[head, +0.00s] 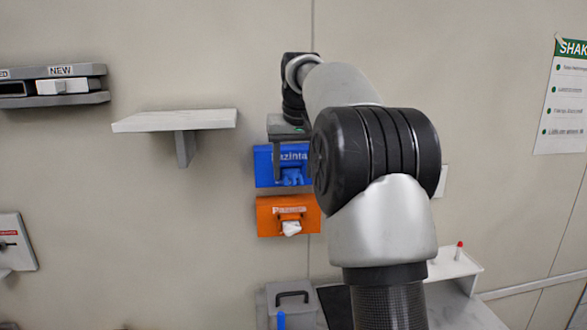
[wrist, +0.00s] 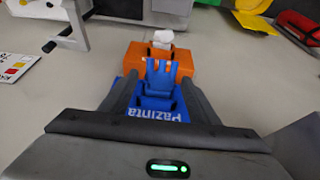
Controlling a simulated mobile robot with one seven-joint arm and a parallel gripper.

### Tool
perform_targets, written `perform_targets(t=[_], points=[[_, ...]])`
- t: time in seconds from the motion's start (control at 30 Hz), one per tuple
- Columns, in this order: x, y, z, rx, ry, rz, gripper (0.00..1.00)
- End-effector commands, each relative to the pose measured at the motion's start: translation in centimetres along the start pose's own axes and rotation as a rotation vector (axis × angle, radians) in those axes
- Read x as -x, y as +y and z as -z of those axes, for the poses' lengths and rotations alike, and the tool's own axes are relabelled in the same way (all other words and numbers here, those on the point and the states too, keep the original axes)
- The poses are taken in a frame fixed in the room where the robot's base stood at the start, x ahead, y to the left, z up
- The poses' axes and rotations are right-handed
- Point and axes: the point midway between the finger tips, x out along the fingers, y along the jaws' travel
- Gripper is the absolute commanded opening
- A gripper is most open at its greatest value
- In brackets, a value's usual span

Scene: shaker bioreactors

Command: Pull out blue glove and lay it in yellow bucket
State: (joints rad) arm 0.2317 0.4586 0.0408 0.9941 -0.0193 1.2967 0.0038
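The blue glove (wrist: 158,78) sticks out of the opening of the blue box (wrist: 158,104), which is fixed to the wall. In the head view the glove (head: 291,177) hangs at the front of the blue box (head: 264,166). My gripper (wrist: 158,82) is at this box, with one finger on each side of the glove in the wrist view. The fingers look spread, with gaps between them and the glove. In the head view my gripper (head: 281,155) partly covers the box. I cannot make out a yellow bucket in either view.
An orange box (head: 265,216) with a white piece sticking out (head: 291,228) is right below the blue one. A grey bin (head: 272,303) stands lower down. A bare wall shelf (head: 176,120) is to the left. Red, green and yellow items show at the wrist view's top right.

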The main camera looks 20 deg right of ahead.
Motion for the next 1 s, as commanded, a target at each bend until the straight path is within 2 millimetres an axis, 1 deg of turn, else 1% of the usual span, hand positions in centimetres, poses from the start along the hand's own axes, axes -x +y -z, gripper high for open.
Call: perform_targets(t=[0.03, 0.13, 0.17, 0.47, 0.8, 1.0], points=[[0.0, 0.0, 0.0, 0.0, 0.0, 0.0, 0.46], [0.0, 0.0, 0.0, 0.0, 0.0, 0.0, 0.29], [0.0, 0.0, 0.0, 0.0, 0.0, 0.0, 0.27], [0.1, 0.0, -0.1, 0.0, 0.001, 0.0, 0.27], [0.4, 0.0, -1.0, 0.0, 0.001, 0.0, 0.27], [0.5, 0.0, -1.2, 0.0, 0.0, 0.0, 0.27]])
